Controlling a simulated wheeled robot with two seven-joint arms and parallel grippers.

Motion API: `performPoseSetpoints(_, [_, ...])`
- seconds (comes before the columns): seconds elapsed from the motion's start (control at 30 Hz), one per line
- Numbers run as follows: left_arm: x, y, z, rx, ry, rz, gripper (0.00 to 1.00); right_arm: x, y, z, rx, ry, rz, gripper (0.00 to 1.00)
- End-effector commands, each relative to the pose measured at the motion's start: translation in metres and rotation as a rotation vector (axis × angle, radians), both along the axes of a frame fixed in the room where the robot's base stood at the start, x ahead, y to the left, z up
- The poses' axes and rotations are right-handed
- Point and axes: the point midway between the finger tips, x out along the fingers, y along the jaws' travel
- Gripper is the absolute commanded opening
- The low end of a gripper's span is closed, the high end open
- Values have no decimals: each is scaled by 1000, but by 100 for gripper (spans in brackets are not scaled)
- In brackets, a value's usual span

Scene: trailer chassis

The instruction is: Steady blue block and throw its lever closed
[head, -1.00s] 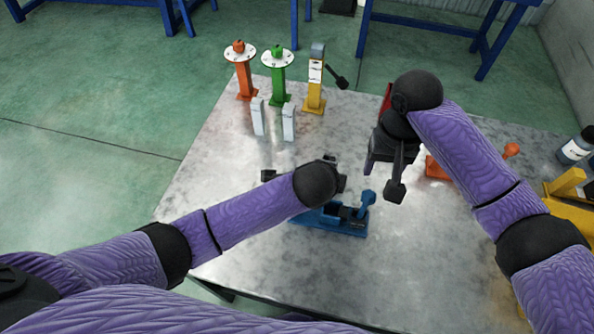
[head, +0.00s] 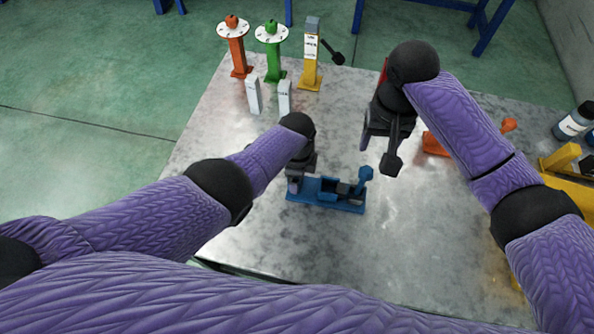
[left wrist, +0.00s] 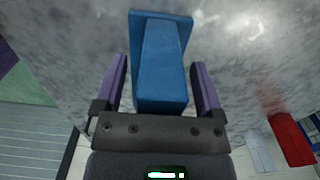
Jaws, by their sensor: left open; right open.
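The blue block (head: 318,196) lies on the metal table, with its lever (head: 364,177) raised at its right end. My left gripper (head: 296,184) is at the block's left end. In the left wrist view, my left gripper (left wrist: 162,92) is open, with one purple finger on each side of the blue block (left wrist: 162,60). I cannot tell whether either finger touches it. My right gripper (head: 378,160) is open and empty, above the table to the upper right of the lever. The lever is not visible in the left wrist view.
Orange (head: 237,55), green (head: 273,52) and yellow (head: 311,58) posts stand at the back left. Two white blocks (head: 254,95) stand before them. An orange block (head: 434,144) lies right of my right gripper. The front middle of the table is clear.

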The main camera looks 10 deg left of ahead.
Motion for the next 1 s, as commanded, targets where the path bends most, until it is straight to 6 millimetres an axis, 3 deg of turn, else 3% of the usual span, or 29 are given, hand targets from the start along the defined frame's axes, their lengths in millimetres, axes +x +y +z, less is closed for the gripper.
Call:
performPoseSetpoints(0.27, [0, 0, -1, 1, 1, 0, 88, 0, 0, 0, 0, 0, 0, 59])
performPoseSetpoints(0.7, [0, 0, -1, 1, 1, 0, 0, 0, 0, 0, 0, 0, 0, 59])
performPoseSetpoints(1.0, [0, 0, -1, 1, 0, 0, 0, 0, 0, 0, 0, 0, 0, 59])
